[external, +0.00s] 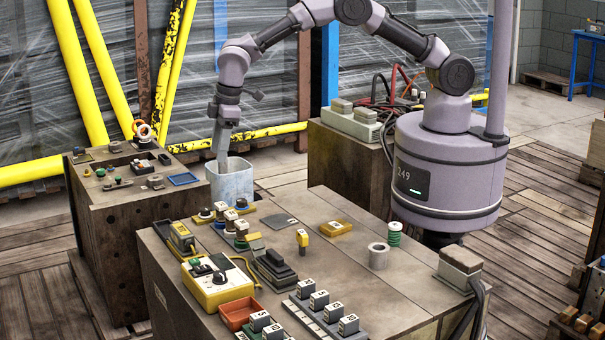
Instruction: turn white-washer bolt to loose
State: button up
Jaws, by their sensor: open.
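My gripper (220,158) hangs pointing down at the pale blue-white bin (232,186), its fingertips at or just inside the bin's opening. It is open, and I see nothing held in it. The inside of the bin is mostly hidden. Several small dark bolt-like or knob-like parts stand on the top of the left dark block (95,172), to the left of my gripper. They are too small for me to tell which one has a white washer.
Yellow rails (75,70) stand behind the left block. The bench's right part is fairly clear.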

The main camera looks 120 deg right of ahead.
jog(key=a+r+m+t+h, duration=0.1)
jog(key=a+m+h, duration=0.1)
jog(key=a+m, duration=0.35)
jog(key=m+b, duration=0.1)
jog(key=b, duration=0.4)
send_near(205, 208)
jog(key=x, duration=0.8)
jog(key=shift+f, duration=0.25)
jog(key=shift+p, duration=0.3)
jog(key=shift+c, duration=0.2)
grip_shut()
